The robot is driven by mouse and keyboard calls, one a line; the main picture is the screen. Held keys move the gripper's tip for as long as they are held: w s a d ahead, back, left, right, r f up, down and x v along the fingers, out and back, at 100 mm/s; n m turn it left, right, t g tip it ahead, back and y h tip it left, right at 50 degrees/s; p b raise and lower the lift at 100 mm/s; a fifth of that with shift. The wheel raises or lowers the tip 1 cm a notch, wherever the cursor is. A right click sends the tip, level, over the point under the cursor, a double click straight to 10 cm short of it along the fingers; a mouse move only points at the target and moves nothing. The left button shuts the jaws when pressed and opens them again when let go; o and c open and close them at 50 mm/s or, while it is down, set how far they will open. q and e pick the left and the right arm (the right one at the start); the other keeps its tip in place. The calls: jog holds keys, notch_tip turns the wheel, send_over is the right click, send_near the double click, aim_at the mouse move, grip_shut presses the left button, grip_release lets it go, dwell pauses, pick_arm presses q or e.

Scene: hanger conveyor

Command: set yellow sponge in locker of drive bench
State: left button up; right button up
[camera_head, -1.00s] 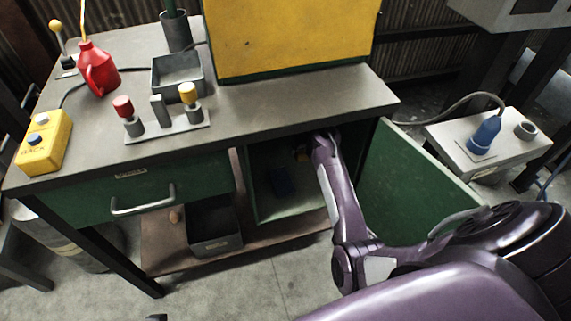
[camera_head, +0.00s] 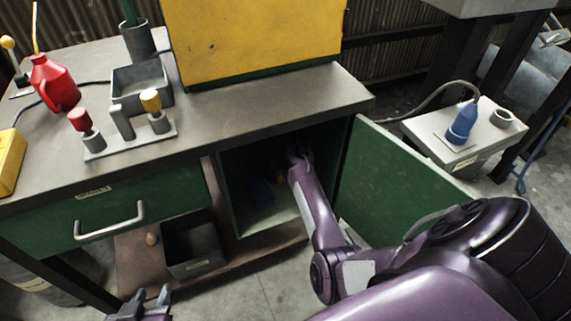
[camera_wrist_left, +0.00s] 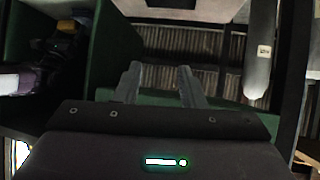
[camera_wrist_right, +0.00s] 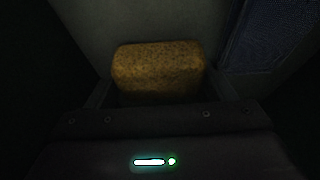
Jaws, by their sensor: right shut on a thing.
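The yellow sponge (camera_wrist_right: 158,70) is between the fingers of my right gripper (camera_wrist_right: 165,95) in the right wrist view. That gripper is shut on it. In the head view my right arm reaches into the dark locker (camera_head: 268,216) under the bench, and its gripper (camera_head: 284,172) is in deep shade there. The locker's green door (camera_head: 395,170) stands open to the right. My left gripper (camera_head: 150,306) is low at the bottom left of the head view, below the bench and empty. Its two fingers are apart in the left wrist view (camera_wrist_left: 157,85).
A dark blue thing (camera_wrist_right: 270,35) lies at the right in the right wrist view, inside the locker. A grey bin (camera_head: 192,250) stands on the shelf left of the locker. The drawer handle (camera_head: 110,222) juts out above my left gripper.

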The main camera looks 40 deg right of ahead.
pick_arm(q)
jog(key=shift+w+d+r+t+h, duration=0.15)
jog(key=shift+w+r+t, duration=0.2)
jog(key=shift+r, duration=0.2)
jog(key=shift+w+r+t+h, duration=0.15)
jog(key=shift+w+r+t, duration=0.2)
jog(key=shift+r, duration=0.15)
pick_arm(e)
jog(key=shift+f, duration=0.3)
pick_arm(q)
jog(key=shift+w+r, duration=0.1)
jog(key=shift+r, duration=0.1)
pick_arm(e)
jog(key=shift+f, duration=0.2)
jog(key=o, duration=1)
jog(key=shift+o, duration=0.2)
jog(key=shift+r, duration=0.1)
